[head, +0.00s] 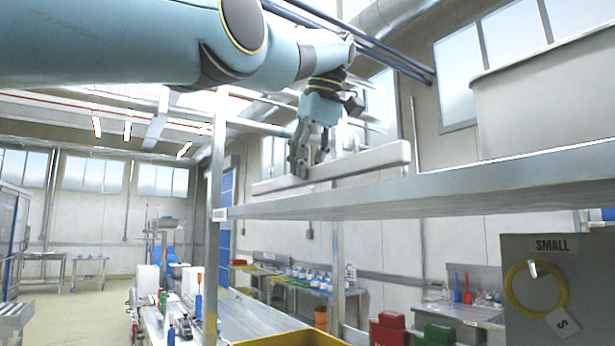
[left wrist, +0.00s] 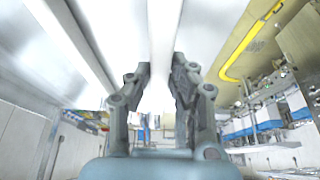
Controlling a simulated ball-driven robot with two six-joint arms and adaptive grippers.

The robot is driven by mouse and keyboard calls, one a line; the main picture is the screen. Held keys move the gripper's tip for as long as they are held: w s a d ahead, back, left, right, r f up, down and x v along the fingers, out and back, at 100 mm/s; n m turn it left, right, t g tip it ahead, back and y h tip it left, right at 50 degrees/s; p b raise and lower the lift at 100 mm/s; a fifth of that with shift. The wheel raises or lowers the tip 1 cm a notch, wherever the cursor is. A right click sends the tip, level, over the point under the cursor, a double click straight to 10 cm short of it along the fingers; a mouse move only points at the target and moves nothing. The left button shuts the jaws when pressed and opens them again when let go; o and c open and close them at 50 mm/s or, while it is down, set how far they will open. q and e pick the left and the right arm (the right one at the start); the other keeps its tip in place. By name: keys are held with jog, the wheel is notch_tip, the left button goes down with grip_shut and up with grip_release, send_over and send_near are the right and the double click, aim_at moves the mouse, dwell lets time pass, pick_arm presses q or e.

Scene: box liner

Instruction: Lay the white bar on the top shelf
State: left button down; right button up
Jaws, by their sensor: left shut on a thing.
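The white bar (head: 370,160) is long and pale and lies roughly level along the top shelf (head: 430,197). My left gripper (head: 308,168) points down from above and is shut on the bar, left of its middle. The bar's underside is at or just above the shelf's surface; I cannot tell if it touches. In the left wrist view, the fingers (left wrist: 160,80) stand on both sides of the pale bar (left wrist: 163,45). My right gripper is not in view.
A large pale bin (head: 545,95) stands on the shelf at the right. A metal post (head: 215,170) rises at the shelf's left end. Below are a dark panel marked SMALL (head: 555,295) and benches with bottles. My left arm crosses the upper left.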

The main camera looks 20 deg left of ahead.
aim_at(308, 185)
pick_arm(q)
jog(key=shift+f, duration=0.75)
notch_tip(308, 185, down, 2)
jog(key=shift+d+b, duration=0.1)
jog(key=shift+b, duration=1.1)
jog(key=shift+r, duration=0.15)
jog(key=c, duration=1.2)
grip_release()
